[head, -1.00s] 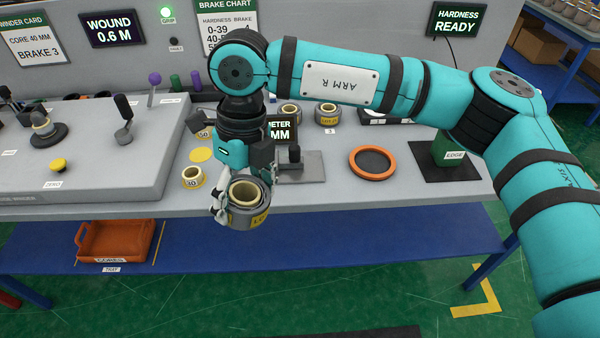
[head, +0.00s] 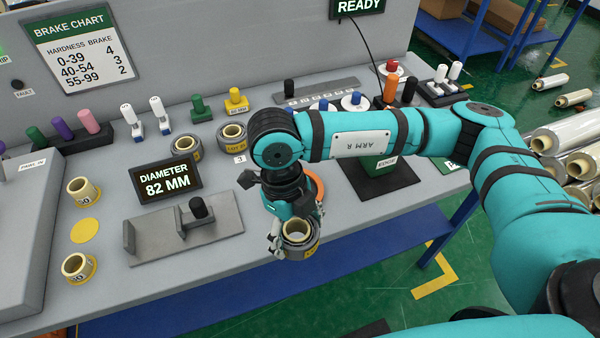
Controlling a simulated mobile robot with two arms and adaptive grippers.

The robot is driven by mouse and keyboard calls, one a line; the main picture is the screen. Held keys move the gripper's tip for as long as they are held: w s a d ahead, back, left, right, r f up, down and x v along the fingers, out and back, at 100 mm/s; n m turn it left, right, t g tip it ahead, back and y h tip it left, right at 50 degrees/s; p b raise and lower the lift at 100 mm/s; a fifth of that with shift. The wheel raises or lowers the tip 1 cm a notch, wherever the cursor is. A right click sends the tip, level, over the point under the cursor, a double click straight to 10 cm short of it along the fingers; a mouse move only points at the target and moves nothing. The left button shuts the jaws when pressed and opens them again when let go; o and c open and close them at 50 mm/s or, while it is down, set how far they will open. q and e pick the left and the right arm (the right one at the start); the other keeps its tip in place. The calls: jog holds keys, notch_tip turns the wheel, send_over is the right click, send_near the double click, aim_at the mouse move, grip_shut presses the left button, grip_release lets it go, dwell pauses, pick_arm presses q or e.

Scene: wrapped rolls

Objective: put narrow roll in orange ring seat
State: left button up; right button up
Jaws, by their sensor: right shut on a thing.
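My right gripper (head: 279,240) is shut on a grey wrapped roll (head: 299,245) with a cream core and a yellow label. It holds the roll upright, by the front edge of the bench. The orange ring seat (head: 319,191) lies just behind my right wrist, and the wrist and hand hide most of it. The roll looks in front of the ring and apart from it; its height over the bench is hard to tell. My left gripper is out of view.
Two more wrapped rolls (head: 232,136) stand at the back of the bench. A grey gauge fixture (head: 180,236) and a diameter display (head: 166,180) reading 82 MM are on the left. A green edge block (head: 386,166) stands to the right of the ring.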

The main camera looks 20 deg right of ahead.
jog(key=w, duration=0.2)
jog(key=w+d+p, duration=0.1)
jog(key=w, duration=0.1)
jog(key=w+d+p, duration=0.1)
jog(key=w, duration=0.2)
jog(key=shift+w+d+f, duration=0.1)
jog(key=shift+d, duration=0.1)
jog(key=w, duration=0.2)
jog(key=w+d+p, duration=0.1)
jog(key=w, duration=0.1)
jog(key=w+d+f, duration=0.1)
jog(key=w, duration=0.1)
jog(key=shift+w+p, duration=0.3)
jog(key=shift+w+d, duration=0.15)
jog(key=shift+w, duration=0.45)
notch_tip(320, 180, down, 3)
jog(key=shift+s+r+p, duration=0.15)
jog(key=shift+p, duration=0.6)
jog(key=shift+f, duration=0.6)
jog(key=o, duration=1.4)
jog(key=shift+c, duration=0.2)
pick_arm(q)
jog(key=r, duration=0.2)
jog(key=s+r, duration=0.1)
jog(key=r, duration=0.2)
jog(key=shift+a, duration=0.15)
